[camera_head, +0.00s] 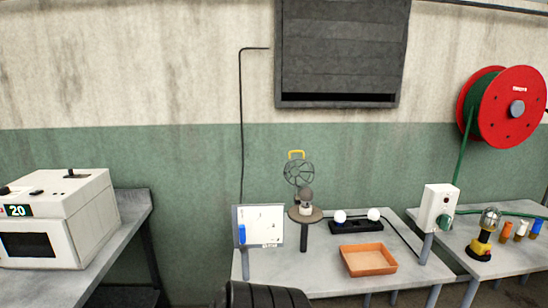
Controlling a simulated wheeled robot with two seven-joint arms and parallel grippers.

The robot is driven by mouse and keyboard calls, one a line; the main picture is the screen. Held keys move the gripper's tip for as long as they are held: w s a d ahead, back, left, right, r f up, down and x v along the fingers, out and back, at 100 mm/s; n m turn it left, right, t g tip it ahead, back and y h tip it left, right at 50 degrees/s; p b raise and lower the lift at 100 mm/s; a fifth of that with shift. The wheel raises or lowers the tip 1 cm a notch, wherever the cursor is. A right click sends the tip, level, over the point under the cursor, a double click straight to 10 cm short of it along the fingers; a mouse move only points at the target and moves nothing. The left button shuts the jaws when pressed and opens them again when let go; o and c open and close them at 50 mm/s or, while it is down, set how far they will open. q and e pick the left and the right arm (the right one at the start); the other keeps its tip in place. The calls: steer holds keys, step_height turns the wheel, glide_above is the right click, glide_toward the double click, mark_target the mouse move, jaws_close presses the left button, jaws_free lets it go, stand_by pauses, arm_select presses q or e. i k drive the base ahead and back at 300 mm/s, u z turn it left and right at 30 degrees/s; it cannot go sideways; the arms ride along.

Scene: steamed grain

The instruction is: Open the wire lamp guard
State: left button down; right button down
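The wire lamp guard (299,173) is a round dark wire cage with a yellow handle (296,154) at its top. It stands raised above a dark grey bulb (306,193) and looks swung up off it, though its hinge is too small to make out. The bulb sits in a pale socket on a round brown plate (305,215) on a dark post. Neither gripper's fingers show. A dark ribbed part, perhaps mine, juts in at the bottom edge.
Two white bulbs (373,214) sit in a black holder behind an orange tray (367,260). A whiteboard (259,226) stands left of the lamp, a white switch box (437,207) right. A caged lamp (490,221) stands on the right table. A white machine (60,220) stands far left.

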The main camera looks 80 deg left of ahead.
mark_target(297, 166)
steer(key=u, duration=1.3)
